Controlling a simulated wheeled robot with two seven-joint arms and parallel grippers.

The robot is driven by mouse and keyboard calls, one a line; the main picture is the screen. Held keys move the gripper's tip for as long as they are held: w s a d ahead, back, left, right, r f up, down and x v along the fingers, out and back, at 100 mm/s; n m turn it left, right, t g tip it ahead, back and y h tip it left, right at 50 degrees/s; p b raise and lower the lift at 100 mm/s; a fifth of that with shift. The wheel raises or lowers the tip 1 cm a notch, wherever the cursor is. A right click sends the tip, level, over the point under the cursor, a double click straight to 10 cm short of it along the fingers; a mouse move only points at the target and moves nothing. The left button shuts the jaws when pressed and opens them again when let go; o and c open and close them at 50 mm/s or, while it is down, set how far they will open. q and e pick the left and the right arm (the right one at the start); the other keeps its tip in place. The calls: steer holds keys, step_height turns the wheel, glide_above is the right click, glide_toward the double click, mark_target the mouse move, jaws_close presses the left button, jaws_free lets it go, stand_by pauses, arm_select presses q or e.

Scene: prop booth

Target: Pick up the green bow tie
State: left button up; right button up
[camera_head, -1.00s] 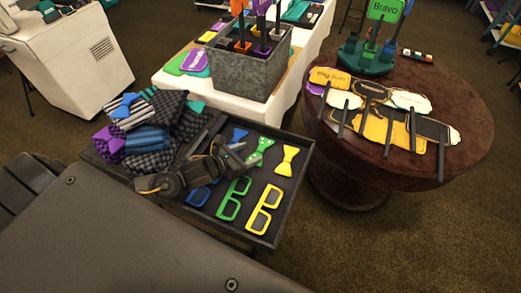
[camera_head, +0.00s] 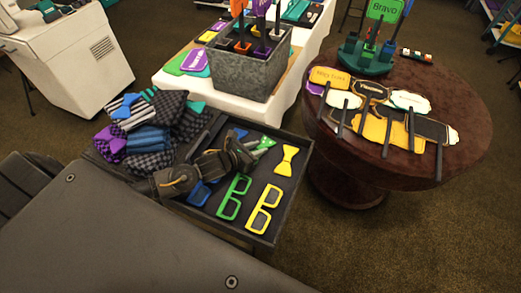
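The green bow tie (camera_head: 266,142) lies in the dark tray (camera_head: 262,236), between a blue bow tie (camera_head: 238,133) and a yellow bow tie (camera_head: 287,160). My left gripper (camera_head: 262,150) reaches in from the left, with its fingertips at the green bow tie. The gripper covers the lower part of that tie and part of the blue one. I cannot tell whether the fingers are open or touch it. My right gripper is not in view.
Green glasses (camera_head: 231,198) and yellow glasses (camera_head: 263,209) lie in the tray's near part, with blue glasses (camera_head: 199,193) partly under my arm. A round brown table (camera_head: 462,165) with signs stands at right, a grey bin (camera_head: 245,75) behind.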

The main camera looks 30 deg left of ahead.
arm_select(q)
steer(key=shift+f, duration=0.1)
jaws_close()
step_height(320, 180, up, 10)
stand_by(0.3)
